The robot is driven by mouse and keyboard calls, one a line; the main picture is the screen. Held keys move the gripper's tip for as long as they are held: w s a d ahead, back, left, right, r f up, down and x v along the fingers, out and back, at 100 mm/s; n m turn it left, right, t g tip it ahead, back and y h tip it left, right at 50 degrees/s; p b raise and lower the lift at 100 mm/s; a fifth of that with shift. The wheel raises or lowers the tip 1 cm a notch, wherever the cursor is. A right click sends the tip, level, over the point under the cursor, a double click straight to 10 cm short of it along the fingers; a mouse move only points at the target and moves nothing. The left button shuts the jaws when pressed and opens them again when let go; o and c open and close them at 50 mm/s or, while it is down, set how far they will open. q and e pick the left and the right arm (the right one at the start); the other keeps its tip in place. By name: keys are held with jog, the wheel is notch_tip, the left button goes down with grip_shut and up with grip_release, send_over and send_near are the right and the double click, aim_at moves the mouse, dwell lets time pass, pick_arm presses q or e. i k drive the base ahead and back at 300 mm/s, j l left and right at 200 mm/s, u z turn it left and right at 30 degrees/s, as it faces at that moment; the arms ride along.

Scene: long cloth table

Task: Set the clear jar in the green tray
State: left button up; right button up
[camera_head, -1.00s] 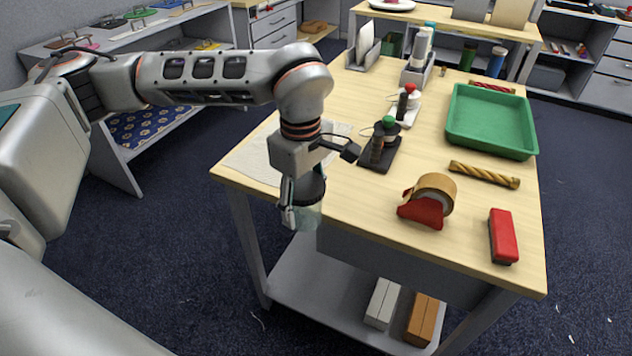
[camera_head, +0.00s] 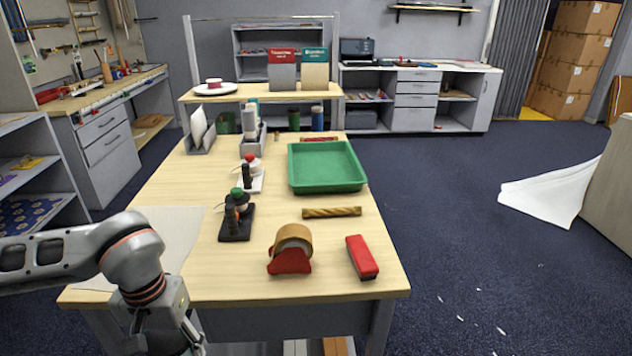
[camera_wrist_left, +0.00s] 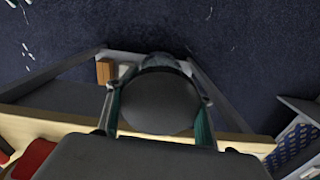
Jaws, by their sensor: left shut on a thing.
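The green tray (camera_head: 329,187) lies on the right half of the table, toward the back, and looks empty. My left gripper (camera_wrist_left: 157,110) is shut on the clear jar, whose dark round lid (camera_wrist_left: 155,101) sits between the two fingers in the left wrist view. The jar's clear body is mostly hidden under the lid there. In the head view the left wrist is at the bottom left, by the table's front left corner, and the fingertips and jar are not clearly visible. My right gripper is not in view.
The table (camera_head: 325,280) also holds a tape dispenser (camera_head: 291,250), a red block-like object (camera_head: 361,257), a twisted yellow bar (camera_head: 332,212), a black stand (camera_head: 236,222) with a green-topped bottle and a white stand (camera_head: 250,181). A pale cloth (camera_head: 184,234) covers the left front.

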aim_at(306, 160)
jog(key=z, duration=1.25)
jog(key=i+l+z, duration=0.1)
jog(key=z, duration=0.25)
jog(key=i+z, duration=0.2)
jog(key=z, duration=0.15)
jog(key=i+l+z, duration=0.1)
jog(key=z, duration=0.25)
jog(key=i+z, duration=0.1)
jog(key=i, duration=1.15)
jog(key=i+u, duration=0.5)
jog(key=u, duration=0.25)
jog(key=i+u, duration=0.2)
jog(key=u, duration=0.15)
jog(key=i+j+u, duration=0.15)
jog(key=i+u, duration=0.75)
jog(key=i+l, duration=0.1)
jog(key=i, duration=1.1)
jog(key=i+u, duration=0.1)
jog(key=u, duration=2.25)
